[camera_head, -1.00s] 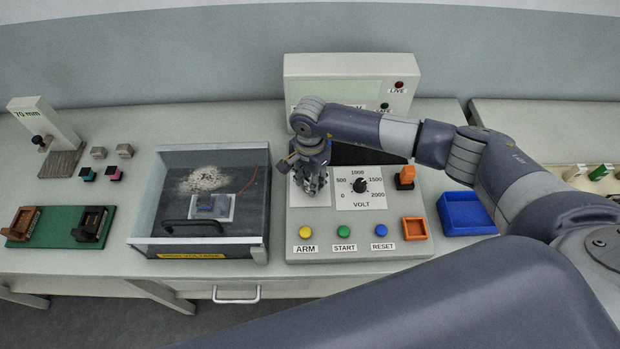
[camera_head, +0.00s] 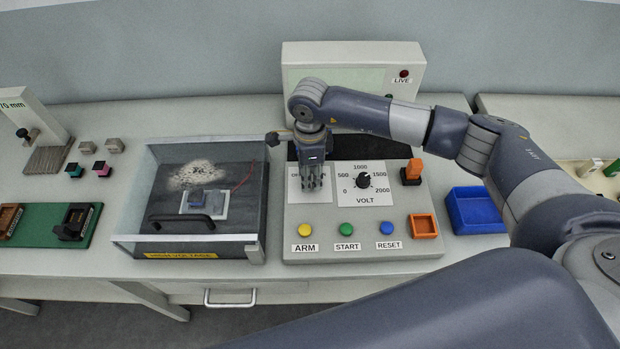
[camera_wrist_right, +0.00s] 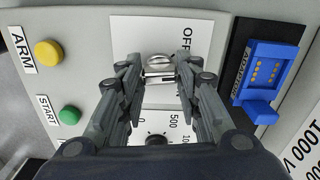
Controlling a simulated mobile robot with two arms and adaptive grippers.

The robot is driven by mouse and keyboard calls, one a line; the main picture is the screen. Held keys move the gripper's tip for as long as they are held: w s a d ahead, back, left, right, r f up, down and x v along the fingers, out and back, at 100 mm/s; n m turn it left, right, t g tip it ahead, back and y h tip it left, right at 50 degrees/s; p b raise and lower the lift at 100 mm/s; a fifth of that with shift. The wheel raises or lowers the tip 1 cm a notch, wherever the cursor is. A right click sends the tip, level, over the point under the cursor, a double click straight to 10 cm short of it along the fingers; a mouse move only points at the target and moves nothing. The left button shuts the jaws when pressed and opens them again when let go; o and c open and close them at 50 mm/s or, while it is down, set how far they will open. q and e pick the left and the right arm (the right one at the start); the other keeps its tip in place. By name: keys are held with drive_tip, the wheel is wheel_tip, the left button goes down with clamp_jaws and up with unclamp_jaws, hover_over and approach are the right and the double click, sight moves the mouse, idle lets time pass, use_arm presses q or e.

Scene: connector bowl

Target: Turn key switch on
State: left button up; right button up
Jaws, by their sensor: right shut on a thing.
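The key switch (camera_wrist_right: 158,64) shows in the right wrist view as a small silvery metal key on a white plate marked OFF. My right gripper (camera_wrist_right: 159,72) reaches down over it, with a fingertip on each side, shut on the key. In the head view my right gripper (camera_head: 312,182) hangs over the left part of the grey control panel (camera_head: 290,247) and hides the key switch there. The key's exact turn angle is hard to tell. My left gripper is not in view.
The black VOLT knob (camera_head: 362,180) sits just right of the gripper. The ARM (camera_head: 305,230), START (camera_head: 346,229) and RESET (camera_head: 387,228) buttons line the panel's front. A clear-walled high-voltage box (camera_head: 137,195) stands left; a blue tray (camera_head: 474,222) stands right.

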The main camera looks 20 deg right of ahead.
drive_tip(key=m+b, duration=0.4)
drive_tip(key=m, duration=0.1)
drive_tip(key=shift+f+m, duration=0.1)
drive_tip(key=shift+m, duration=0.2)
drive_tip(key=shift+m+b, duration=0.8)
drive_tip(key=shift+m, duration=0.4)
drive_tip(key=shift+m+b, duration=0.55)
drive_tip(key=shift+m, duration=0.55)
drive_tip(key=shift+w+r, duration=0.1)
drive_tip(key=shift+r, duration=0.1)
drive_tip(key=o, duration=1)
drive_tip(key=shift+o, duration=0.2)
wheel_tip(320, 180, up, 12)
